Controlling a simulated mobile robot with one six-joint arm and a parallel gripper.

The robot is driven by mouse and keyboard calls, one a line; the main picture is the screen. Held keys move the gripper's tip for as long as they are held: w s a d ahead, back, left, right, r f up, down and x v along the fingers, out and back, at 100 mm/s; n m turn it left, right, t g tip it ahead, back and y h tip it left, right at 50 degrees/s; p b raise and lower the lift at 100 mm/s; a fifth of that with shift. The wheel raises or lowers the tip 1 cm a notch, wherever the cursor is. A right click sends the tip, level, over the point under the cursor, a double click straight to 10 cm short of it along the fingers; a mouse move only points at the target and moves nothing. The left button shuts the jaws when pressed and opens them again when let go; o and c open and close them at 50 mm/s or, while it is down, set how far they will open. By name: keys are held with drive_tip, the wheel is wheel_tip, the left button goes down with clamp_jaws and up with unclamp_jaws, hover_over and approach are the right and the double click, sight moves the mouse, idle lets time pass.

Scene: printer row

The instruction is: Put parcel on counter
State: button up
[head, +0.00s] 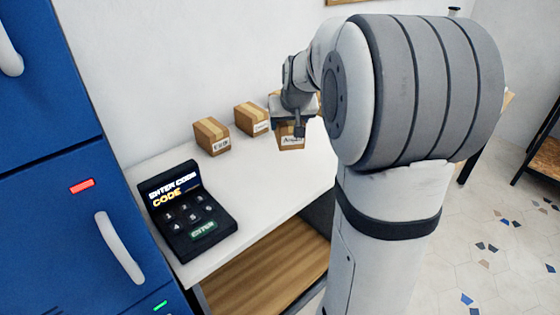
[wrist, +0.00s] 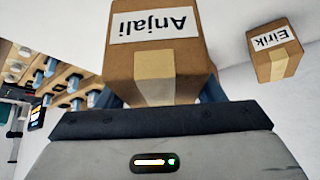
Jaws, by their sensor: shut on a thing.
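My gripper (head: 296,122) is shut on a brown cardboard parcel (head: 291,141) over the far part of the white counter (head: 262,178). In the wrist view this parcel (wrist: 155,72) has a tape strip and a white label reading "Anjali". The gripper's dark fingers show partly on either side of it. I cannot tell whether its underside touches the counter. Two similar parcels stand on the counter to its left in the head view, a nearer one (head: 212,138) and a middle one (head: 252,119). A parcel labelled "Eirik" (wrist: 277,54) shows at right in the wrist view.
A black keypad terminal (head: 187,212) reading "ENTER CODE" stands at the counter's near left end. Blue lockers (head: 50,190) rise at the left. A wooden shelf (head: 265,280) lies below the counter. The counter between terminal and parcels is clear. My arm hides its right side.

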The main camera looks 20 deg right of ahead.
drive_tip(key=shift+s+d+r+n+y+b, duration=0.25)
drive_tip(key=shift+d+r+n+b, duration=0.15)
drive_tip(key=shift+d+r+b, duration=0.15)
drive_tip(key=shift+s+d+r+n+y+b, duration=0.2)
drive_tip(key=shift+d+r+n+b, duration=0.25)
drive_tip(key=shift+r, duration=0.2)
drive_tip(key=shift+f, duration=0.15)
drive_tip(key=b, duration=0.2)
hover_over(296, 160)
wheel_tip(296, 160, down, 9)
drive_tip(key=shift+s+f, duration=0.1)
drive_tip(key=o, duration=1.1)
drive_tip(key=shift+f, duration=0.1)
